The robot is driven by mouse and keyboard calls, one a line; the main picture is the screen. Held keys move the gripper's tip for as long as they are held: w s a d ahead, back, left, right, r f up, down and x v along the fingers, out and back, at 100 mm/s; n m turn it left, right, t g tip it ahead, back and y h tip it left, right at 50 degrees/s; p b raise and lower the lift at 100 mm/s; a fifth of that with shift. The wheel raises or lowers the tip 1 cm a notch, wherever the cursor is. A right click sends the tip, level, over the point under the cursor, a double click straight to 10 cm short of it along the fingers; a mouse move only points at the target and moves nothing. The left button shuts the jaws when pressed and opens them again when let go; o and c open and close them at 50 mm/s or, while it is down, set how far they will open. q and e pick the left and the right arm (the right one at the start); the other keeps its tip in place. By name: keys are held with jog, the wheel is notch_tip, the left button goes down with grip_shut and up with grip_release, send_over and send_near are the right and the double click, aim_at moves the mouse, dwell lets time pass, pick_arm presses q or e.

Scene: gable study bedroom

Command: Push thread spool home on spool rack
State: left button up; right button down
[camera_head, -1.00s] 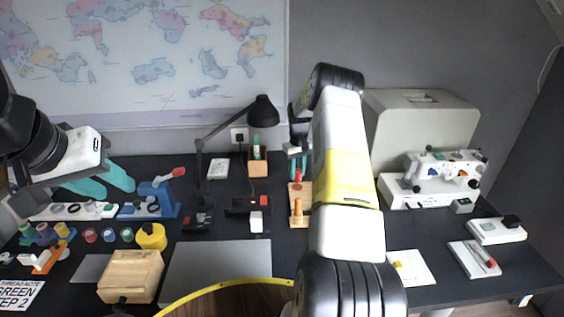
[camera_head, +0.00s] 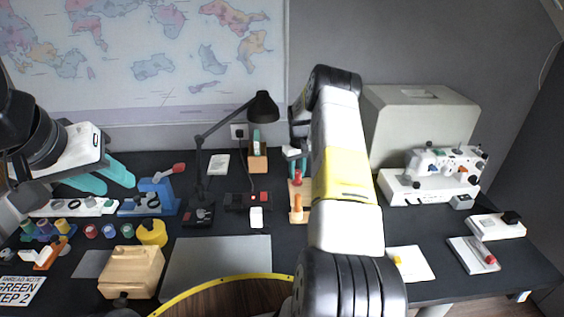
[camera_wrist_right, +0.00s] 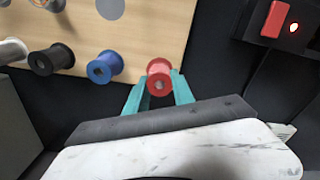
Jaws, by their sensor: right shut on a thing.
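The wooden spool rack (camera_wrist_right: 140,28) fills the upper left of the right wrist view; part of it shows beside my right arm in the head view (camera_head: 306,214). A red thread spool (camera_wrist_right: 159,80) is at the rack's edge, end-on to the camera. My right gripper (camera_wrist_right: 158,84) is shut on it, with a teal finger on each side. Blue (camera_wrist_right: 104,67), black (camera_wrist_right: 51,59) and white (camera_wrist_right: 12,51) spools stand in a row beside it. How deep the red spool sits is hidden. My left gripper (camera_head: 101,176) is open and empty over the desk's left side.
A black switch box with a red button (camera_wrist_right: 274,20) is near the rack. A lamp (camera_head: 262,107) stands behind it. A sewing machine (camera_head: 432,176) is at right, a wooden box (camera_head: 131,272) at front left. The grey mat (camera_head: 216,266) is clear.

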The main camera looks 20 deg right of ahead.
jog(key=shift+f, duration=0.45)
jog(key=c, duration=1)
grip_release()
notch_tip(320, 180, up, 8)
jog(key=shift+f, duration=0.15)
jog(key=shift+s, duration=0.1)
